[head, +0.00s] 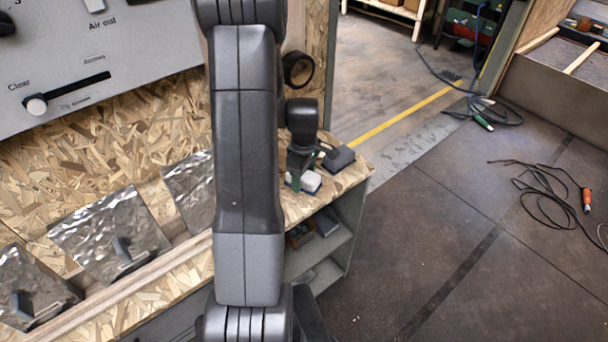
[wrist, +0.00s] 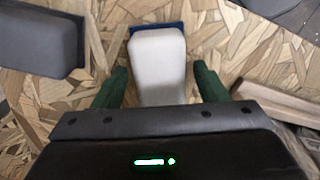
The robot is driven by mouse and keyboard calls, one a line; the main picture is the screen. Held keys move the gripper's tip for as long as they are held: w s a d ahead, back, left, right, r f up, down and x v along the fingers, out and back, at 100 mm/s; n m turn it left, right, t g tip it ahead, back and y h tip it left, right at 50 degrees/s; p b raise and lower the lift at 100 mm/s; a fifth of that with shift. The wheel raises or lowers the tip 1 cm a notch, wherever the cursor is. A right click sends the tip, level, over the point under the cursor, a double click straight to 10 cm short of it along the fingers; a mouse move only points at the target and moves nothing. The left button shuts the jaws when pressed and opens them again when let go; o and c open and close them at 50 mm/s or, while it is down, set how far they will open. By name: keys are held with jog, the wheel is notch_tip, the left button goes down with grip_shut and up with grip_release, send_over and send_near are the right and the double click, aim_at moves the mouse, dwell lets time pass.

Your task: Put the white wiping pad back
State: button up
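The white wiping pad (wrist: 157,62) lies on the chipboard bench top, with a blue edge (wrist: 176,27) showing along its far side and corners. In the head view the pad (head: 310,182) is small, near the bench's right end. My gripper (wrist: 158,78) is open, pointing down over it. The green fingers stand left and right of the pad's near part, with a visible gap on each side. The pad's near end is hidden by my gripper body. In the head view my gripper (head: 297,182) partly covers the pad. I cannot tell the fingertips' exact height.
A dark grey block (head: 338,158) lies right of the pad, at left in the wrist view (wrist: 42,40). A wooden strip (wrist: 275,103) lies on the other side. Crumpled metal sheets (head: 110,235) with dark blocks line the bench at left. A black ring (head: 298,69) is on the wall.

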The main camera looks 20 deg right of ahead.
notch_tip(320, 180, up, 12)
dwell(0.7)
notch_tip(320, 180, down, 12)
jog(key=shift+f, duration=0.1)
jog(key=shift+w+r, duration=0.1)
jog(key=shift+r, duration=1.4)
